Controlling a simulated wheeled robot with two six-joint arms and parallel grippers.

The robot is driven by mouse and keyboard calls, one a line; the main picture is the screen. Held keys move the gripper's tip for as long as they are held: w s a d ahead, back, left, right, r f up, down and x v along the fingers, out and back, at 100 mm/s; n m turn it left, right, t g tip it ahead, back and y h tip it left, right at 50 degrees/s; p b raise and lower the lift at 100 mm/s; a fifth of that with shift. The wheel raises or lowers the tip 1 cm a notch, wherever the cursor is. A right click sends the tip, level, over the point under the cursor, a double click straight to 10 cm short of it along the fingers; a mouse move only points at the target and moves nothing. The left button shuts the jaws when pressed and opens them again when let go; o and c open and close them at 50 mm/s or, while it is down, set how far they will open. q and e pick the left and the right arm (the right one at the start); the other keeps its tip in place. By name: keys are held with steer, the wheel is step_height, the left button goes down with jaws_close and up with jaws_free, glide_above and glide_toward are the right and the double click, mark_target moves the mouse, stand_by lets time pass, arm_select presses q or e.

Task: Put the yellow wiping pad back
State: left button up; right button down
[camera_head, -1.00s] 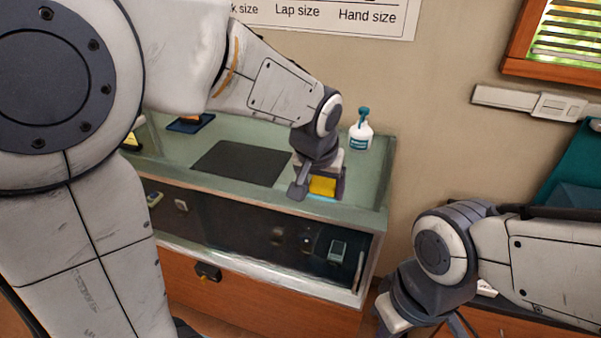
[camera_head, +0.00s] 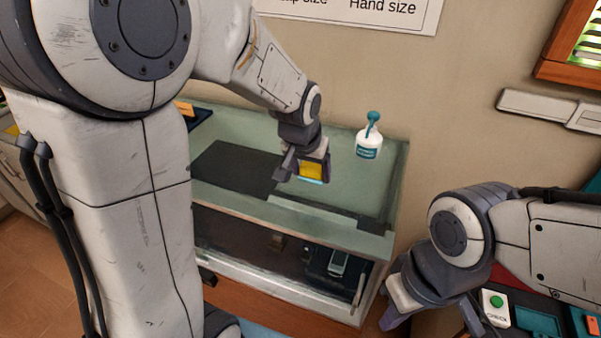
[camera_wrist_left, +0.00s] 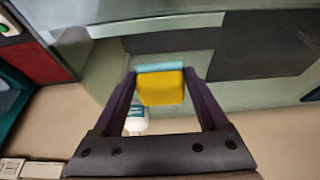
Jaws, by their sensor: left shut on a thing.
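The yellow wiping pad (camera_head: 312,170) has a light blue strip along its lower edge. My left gripper (camera_head: 305,172) is shut on the pad, over the green-topped display counter (camera_head: 352,188). In the left wrist view the pad (camera_wrist_left: 161,88) sits between the two fingers of my left gripper (camera_wrist_left: 160,82), blue side outward. I cannot tell the exact gap between pad and counter top. My right gripper (camera_head: 392,312) hangs at the lower right, away from the pad; its fingertips are partly cut off or unclear.
A white spray bottle (camera_head: 369,143) with a teal top stands at the counter's back right; the left wrist view also shows it (camera_wrist_left: 137,120). A dark mat (camera_head: 230,165) lies left of my left gripper. A box with a green button (camera_head: 496,308) sits lower right.

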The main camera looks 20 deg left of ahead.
arm_select(q)
glide_above(296, 190)
steer(key=s, duration=0.2)
steer(key=f, duration=0.3)
steer(key=shift+w+f+p, duration=0.1)
steer(key=shift+w+p, duration=0.1)
steer(key=shift+p, duration=0.1)
step_height(296, 190, down, 3)
steer(key=shift+f, duration=0.55)
steer(key=o, duration=1.3)
steer(key=shift+f, duration=0.1)
steer(key=shift+o, duration=0.2)
